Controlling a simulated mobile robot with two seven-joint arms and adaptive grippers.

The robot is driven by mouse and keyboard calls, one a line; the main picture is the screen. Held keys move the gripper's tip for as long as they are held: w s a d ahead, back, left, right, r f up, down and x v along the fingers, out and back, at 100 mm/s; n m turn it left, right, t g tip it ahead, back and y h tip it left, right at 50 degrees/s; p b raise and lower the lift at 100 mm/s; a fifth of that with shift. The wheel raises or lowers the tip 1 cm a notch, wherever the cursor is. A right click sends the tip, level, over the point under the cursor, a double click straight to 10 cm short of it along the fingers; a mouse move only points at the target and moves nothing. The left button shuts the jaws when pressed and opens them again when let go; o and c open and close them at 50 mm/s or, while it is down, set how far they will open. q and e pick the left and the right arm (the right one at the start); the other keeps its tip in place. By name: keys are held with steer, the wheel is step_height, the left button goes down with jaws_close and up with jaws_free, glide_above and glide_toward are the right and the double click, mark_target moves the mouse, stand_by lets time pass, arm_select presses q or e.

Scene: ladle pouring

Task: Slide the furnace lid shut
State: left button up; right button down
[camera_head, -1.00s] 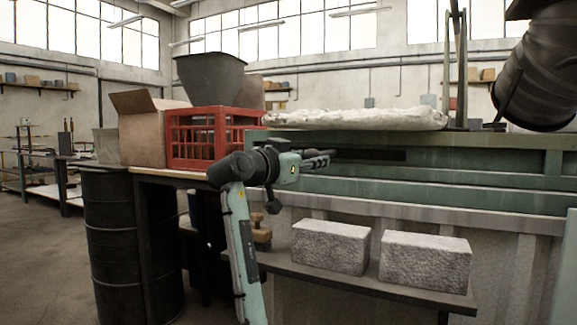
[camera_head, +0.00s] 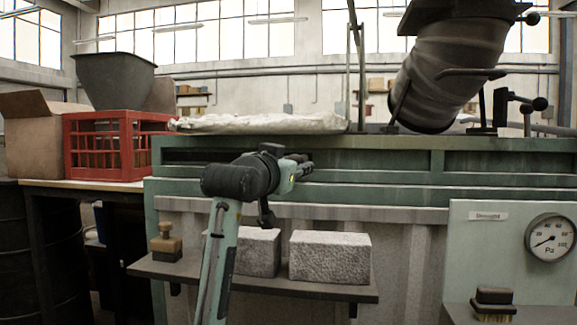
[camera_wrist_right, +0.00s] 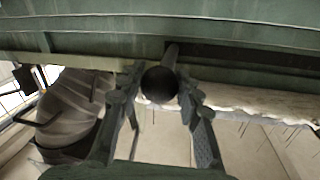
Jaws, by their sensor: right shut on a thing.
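The furnace (camera_head: 400,160) is a long green body across the middle of the head view, with a horizontal slot (camera_head: 192,156) in its front. My right gripper (camera_head: 306,163) is at this front. In the right wrist view, the fingers of my right gripper (camera_wrist_right: 155,90) close around a dark handle with a round end (camera_wrist_right: 160,85). The handle's bar runs toward the green front. The slot looks dark to the left of the gripper. A rough white slab (camera_head: 258,123) lies on top of the furnace. I cannot make out the lid itself. My left gripper is not in view.
Two grey blocks (camera_head: 330,257) and a brush (camera_head: 166,242) are on a low shelf (camera_head: 320,292) below. A large ribbed duct (camera_head: 450,75) hangs at upper right. A gauge (camera_head: 551,240) is at right. A red crate (camera_head: 105,150) stands at left.

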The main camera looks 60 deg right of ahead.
steer(key=shift+s+d+f, duration=0.1)
steer(key=shift+s, duration=0.15)
steer(key=c, duration=1)
jaws_free()
steer(key=shift+s, duration=0.1)
steer(key=shift+c, duration=0.2)
steer(key=v, duration=1.2)
